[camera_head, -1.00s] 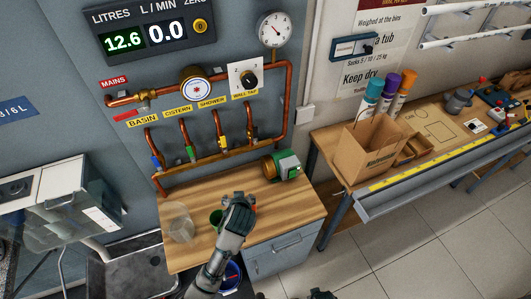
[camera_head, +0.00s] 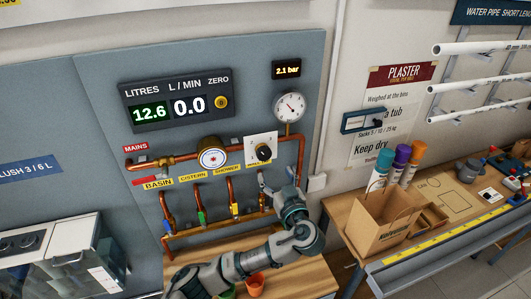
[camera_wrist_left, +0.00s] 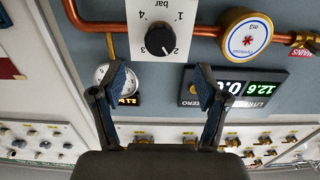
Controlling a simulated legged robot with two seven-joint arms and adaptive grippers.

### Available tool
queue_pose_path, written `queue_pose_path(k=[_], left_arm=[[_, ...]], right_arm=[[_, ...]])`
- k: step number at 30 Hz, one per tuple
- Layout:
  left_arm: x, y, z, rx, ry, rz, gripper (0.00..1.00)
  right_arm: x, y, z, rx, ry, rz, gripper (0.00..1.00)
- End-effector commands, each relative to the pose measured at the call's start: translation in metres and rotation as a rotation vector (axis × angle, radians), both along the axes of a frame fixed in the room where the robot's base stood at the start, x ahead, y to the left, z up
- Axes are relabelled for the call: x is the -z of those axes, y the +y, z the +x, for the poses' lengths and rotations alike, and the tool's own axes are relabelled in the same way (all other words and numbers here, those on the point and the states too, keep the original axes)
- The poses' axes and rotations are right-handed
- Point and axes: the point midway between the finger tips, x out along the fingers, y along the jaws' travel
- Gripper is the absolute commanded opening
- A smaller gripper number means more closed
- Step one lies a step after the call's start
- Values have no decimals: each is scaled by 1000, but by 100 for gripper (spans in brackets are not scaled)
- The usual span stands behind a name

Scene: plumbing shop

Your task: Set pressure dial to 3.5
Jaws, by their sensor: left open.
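The pressure dial is a black knob (camera_head: 263,152) on a white plate on the wall, below the pressure gauge (camera_head: 289,106). A small display (camera_head: 287,70) above reads 2.1 bar. The left wrist view, upside down, shows the knob (camera_wrist_left: 160,40) with its white mark by the 2; 1 and 4 are also readable on the plate. My left gripper (camera_head: 276,186) is raised just below the dial plate. In the wrist view its fingers (camera_wrist_left: 161,82) are spread and empty, apart from the knob. My right gripper is out of view.
Copper pipes (camera_head: 180,158) with a round water meter (camera_head: 212,158) lie left of the dial. Coloured valve handles (camera_head: 202,218) hang below. An orange cup (camera_head: 255,285) stands on the wooden bench under my arm. A cardboard box (camera_head: 385,218) sits on the right bench.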

Motion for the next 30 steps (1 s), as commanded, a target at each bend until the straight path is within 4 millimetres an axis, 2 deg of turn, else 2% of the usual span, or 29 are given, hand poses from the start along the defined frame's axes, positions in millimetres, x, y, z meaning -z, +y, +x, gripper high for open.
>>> queue_pose_path(k=[1, 6, 12, 18, 26, 27, 30], left_arm=[[-3, 5, 12, -5, 1, 5, 74], [-4, 17, 50, -3, 1, 4, 74], [-2, 26, 84, -1, 1, 4, 74], [0, 30, 99, 1, 2, 3, 74], [1, 31, 100, 3, 2, 2, 74], [1, 31, 100, 3, 2, 2, 72], [1, 31, 100, 2, 2, 2, 47]], right_arm=[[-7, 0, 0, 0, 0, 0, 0], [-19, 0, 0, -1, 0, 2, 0], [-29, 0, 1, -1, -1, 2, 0], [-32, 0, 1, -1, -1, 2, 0], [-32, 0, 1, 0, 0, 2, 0], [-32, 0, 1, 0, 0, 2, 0], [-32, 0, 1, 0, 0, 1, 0]])
